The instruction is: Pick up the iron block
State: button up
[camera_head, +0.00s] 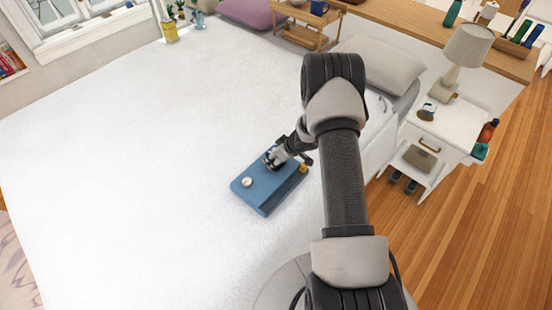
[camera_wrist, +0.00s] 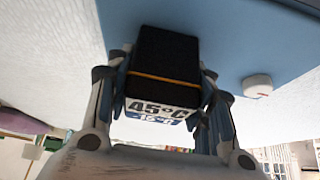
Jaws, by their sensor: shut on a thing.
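A black block, which I take to be the iron block (camera_wrist: 163,58), has a thin orange line and a pale end marked "45°C". In the wrist view it sits between the two fingers of my gripper (camera_wrist: 161,80), which is shut on it. In the head view my gripper (camera_head: 274,160) is over the far part of a blue box (camera_head: 262,197) on the white bed. The block is mostly hidden there by the gripper. Whether the block still touches the box I cannot tell.
A small white round thing (camera_head: 247,182) lies on the blue box, to the left of my gripper. A small yellow thing (camera_head: 304,168) shows at its right edge. The bed (camera_head: 130,170) is clear to the left.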

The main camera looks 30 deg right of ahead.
jog(key=c, duration=0.8)
grip_shut()
jog(key=shift+r, duration=0.1)
